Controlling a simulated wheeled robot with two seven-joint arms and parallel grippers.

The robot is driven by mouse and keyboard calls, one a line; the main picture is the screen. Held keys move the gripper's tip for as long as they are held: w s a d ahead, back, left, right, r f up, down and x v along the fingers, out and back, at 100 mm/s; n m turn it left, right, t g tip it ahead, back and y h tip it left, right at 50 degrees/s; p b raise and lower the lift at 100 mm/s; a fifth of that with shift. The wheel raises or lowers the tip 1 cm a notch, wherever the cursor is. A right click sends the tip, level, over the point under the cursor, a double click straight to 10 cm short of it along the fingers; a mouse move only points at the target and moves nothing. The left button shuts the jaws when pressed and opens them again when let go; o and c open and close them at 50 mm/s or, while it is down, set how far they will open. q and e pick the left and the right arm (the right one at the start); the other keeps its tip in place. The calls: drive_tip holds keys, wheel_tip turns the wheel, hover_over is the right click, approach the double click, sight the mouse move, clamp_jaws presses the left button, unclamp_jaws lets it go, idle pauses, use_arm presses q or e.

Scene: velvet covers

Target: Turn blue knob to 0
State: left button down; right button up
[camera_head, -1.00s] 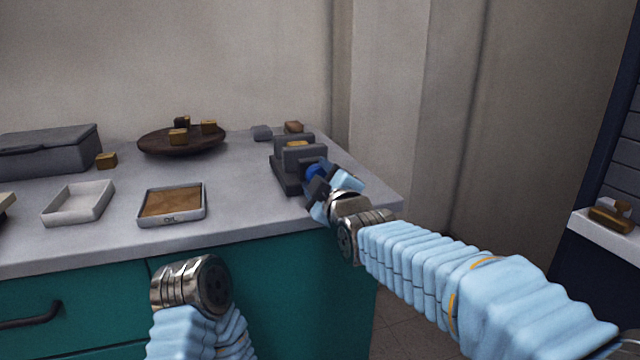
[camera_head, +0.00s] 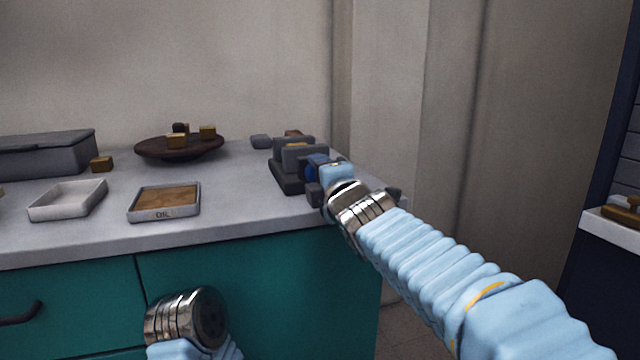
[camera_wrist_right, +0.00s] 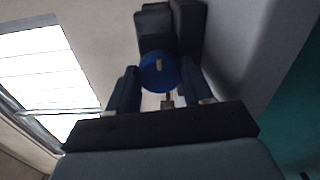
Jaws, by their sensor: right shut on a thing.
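The blue knob (camera_head: 311,172) is on the front of a dark grey device (camera_head: 290,178) near the right end of the counter. My right gripper (camera_head: 316,180) is at the knob, and its arm hides part of it. In the right wrist view the round blue knob (camera_wrist_right: 156,73) sits between the two fingers of my right gripper (camera_wrist_right: 160,85), which is shut on it. A small pale mark shows on the knob's face. No number can be read. My left arm's wrist shows low in the head view, but its gripper does not.
The grey counter (camera_head: 105,225) holds a white tray (camera_head: 69,200), an oil tray (camera_head: 165,203), a dark round plate (camera_head: 180,148) with small brown blocks, and a grey box (camera_head: 45,155). A wall stands close behind the counter. The middle of the counter is clear.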

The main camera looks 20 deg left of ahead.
drive_tip(key=shift+f, duration=0.1)
idle(0.4)
drive_tip(key=o, duration=1)
drive_tip(key=shift+o, duration=0.2)
drive_tip(key=b+v, duration=0.6)
drive_tip(key=v, duration=0.7)
drive_tip(key=shift+s+d, duration=0.25)
drive_tip(key=shift+s, duration=0.1)
